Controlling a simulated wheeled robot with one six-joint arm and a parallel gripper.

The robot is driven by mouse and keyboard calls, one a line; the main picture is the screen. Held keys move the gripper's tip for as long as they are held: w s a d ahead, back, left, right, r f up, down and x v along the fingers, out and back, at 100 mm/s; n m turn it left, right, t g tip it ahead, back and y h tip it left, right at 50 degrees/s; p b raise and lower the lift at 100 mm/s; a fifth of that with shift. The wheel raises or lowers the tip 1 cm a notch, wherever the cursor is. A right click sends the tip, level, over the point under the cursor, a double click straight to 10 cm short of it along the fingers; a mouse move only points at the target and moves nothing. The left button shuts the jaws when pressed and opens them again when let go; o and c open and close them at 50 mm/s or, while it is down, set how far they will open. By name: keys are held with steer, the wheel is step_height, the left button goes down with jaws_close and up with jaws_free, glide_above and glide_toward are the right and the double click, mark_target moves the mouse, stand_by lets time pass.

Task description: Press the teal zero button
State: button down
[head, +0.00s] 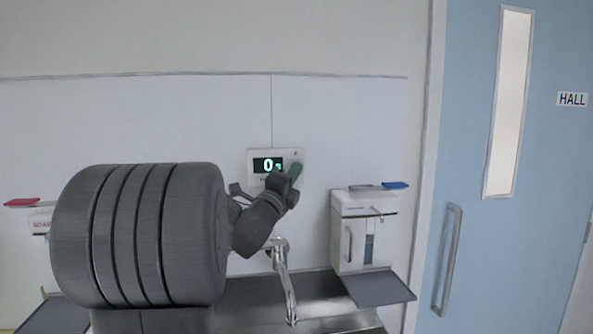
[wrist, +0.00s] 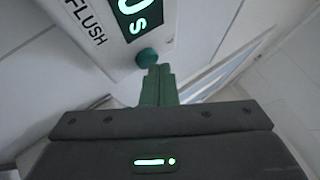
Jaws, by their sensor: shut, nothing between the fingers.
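A white wall panel (head: 252,176) carries a dark display (head: 262,164) with a glowing green 0 and s. In the wrist view, the panel (wrist: 107,60) shows the word FLUSH beside the display (wrist: 137,14). The round teal button (wrist: 147,57) sits below the display's s there. My gripper (wrist: 158,70) is shut and empty, its green fingertips right beside the button's lower edge. I cannot tell whether they touch it.
A white dispenser (head: 350,205) with a blue-tipped lever hangs right of the panel. Another dispenser with a red lever (head: 22,203) is at the left.

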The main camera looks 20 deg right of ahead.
steer(key=shift+s+a, duration=0.15)
steer(key=shift+s, duration=0.45)
steer(key=s+b, duration=0.1)
steer(key=s, duration=0.1)
steer(key=s+a+b, duration=0.1)
steer(key=s, duration=0.2)
steer(key=shift+a+b, duration=0.1)
steer(key=shift+b, duration=0.3)
steer(key=shift+w, duration=0.2)
steer(key=p, duration=0.1)
steer(key=w+p, duration=0.2)
steer(key=shift+d+r+p, duration=0.25)
steer(key=shift+d+p, duration=0.05)
steer(key=shift+p, duration=0.05)
steer(key=shift+p, duration=0.85)
